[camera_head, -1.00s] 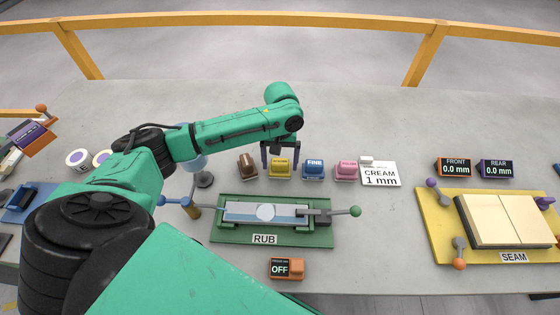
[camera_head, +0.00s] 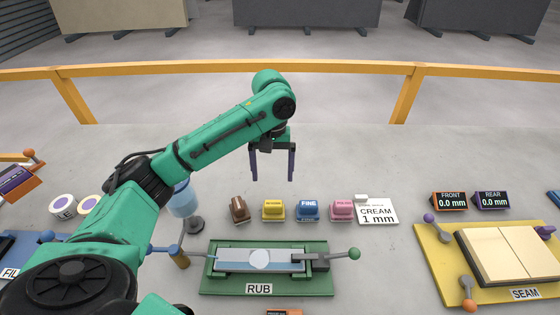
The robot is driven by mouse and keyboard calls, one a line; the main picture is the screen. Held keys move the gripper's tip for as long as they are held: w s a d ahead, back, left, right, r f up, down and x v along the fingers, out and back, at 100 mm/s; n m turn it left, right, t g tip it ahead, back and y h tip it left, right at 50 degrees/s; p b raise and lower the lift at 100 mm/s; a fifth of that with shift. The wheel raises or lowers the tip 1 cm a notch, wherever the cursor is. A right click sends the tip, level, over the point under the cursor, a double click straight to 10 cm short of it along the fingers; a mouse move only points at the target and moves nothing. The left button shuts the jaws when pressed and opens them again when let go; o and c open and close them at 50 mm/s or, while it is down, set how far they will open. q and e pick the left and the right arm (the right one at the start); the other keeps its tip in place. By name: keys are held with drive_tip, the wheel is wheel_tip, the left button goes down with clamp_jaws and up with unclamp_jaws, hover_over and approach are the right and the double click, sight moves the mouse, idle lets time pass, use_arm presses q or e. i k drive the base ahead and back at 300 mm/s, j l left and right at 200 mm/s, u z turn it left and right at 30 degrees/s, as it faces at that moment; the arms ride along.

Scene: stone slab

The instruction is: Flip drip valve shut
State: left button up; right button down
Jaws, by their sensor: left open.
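What looks like the drip valve is a brass-coloured fitting (camera_head: 180,257) with a blue-knobbed lever (camera_head: 151,248), at the left end of the green RUB fixture (camera_head: 318,285). A thin spout points from it toward the pale slab (camera_head: 235,259) in the fixture. A light-blue translucent bottle (camera_head: 183,203) stands behind it, partly hidden by my left arm. My left gripper (camera_head: 272,178) is open and empty, with its fingers pointing down. It hangs above and behind the row of coloured blocks, well apart from the valve. My right gripper is not in view.
Brown (camera_head: 238,208), yellow (camera_head: 273,209), blue (camera_head: 308,209) and pink (camera_head: 342,209) blocks stand behind the fixture, beside a CREAM 1 mm card (camera_head: 377,211). A yellow SEAM fixture (camera_head: 450,265) is at right. The bench behind the blocks is clear up to a yellow rail (camera_head: 340,67).

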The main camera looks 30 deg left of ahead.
sight(173, 250)
drive_tip(key=k+l, duration=0.5)
drive_tip(key=k, duration=0.2)
drive_tip(key=k+l, duration=0.5)
drive_tip(key=k, duration=0.15)
